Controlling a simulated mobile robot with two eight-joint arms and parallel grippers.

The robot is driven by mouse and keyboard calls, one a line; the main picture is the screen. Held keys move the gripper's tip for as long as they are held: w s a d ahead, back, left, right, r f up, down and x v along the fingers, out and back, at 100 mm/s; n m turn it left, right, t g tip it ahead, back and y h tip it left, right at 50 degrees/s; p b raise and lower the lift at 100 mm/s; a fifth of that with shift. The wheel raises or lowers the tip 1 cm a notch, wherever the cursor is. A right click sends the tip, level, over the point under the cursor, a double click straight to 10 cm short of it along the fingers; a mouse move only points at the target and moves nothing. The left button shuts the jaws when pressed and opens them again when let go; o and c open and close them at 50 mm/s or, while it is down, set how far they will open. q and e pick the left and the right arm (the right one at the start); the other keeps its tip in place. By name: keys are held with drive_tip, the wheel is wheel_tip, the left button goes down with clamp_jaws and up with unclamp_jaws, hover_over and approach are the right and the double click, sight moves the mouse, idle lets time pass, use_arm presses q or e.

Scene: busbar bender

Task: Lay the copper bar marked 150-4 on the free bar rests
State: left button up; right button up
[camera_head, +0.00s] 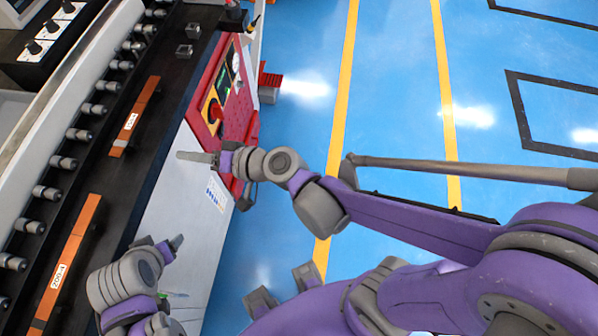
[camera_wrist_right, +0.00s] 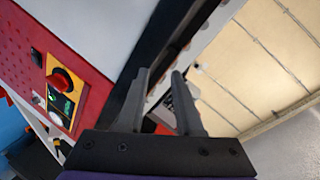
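A copper bar (camera_head: 147,95) with a small white label lies on the dark machine bed at upper left in the head view; the label's print is too small to read surely. A longer copper bar (camera_head: 83,222), whose label seems to start with 200, lies nearer. Two small grey blocks (camera_head: 184,50) (camera_head: 193,30), which look like the free bar rests, stand bare beyond the first bar. My right gripper (camera_head: 182,156) is right of the first bar, apart from it. The right wrist view shows its fingers (camera_wrist_right: 161,75) apart and empty. My left gripper (camera_head: 174,244) is at lower left; its opening is unclear.
A red control panel (camera_head: 226,95) with a red knob stands beside the bed, close to my right gripper. A row of grey rollers (camera_head: 83,134) runs along the bed's left side. Blue floor (camera_head: 395,80) with yellow lines lies open to the right.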

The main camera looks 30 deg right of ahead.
drive_tip(key=s+d+f+n+g+h, duration=0.1)
drive_tip(key=s+d+f+h, duration=0.1)
drive_tip(key=d, duration=0.5)
drive_tip(key=s+d+f+n+g+h, duration=0.1)
drive_tip(key=s+d+f+g+h, duration=0.1)
drive_tip(key=s+d+h, duration=0.3)
drive_tip(key=s+d+f+n+g+h, duration=0.1)
drive_tip(key=s+d+f+g+h, duration=0.1)
drive_tip(key=s+d, duration=0.3)
drive_tip(key=shift+s+d+f+h, duration=0.35)
drive_tip(key=shift+d+h, duration=0.35)
drive_tip(key=shift+d, duration=1.3)
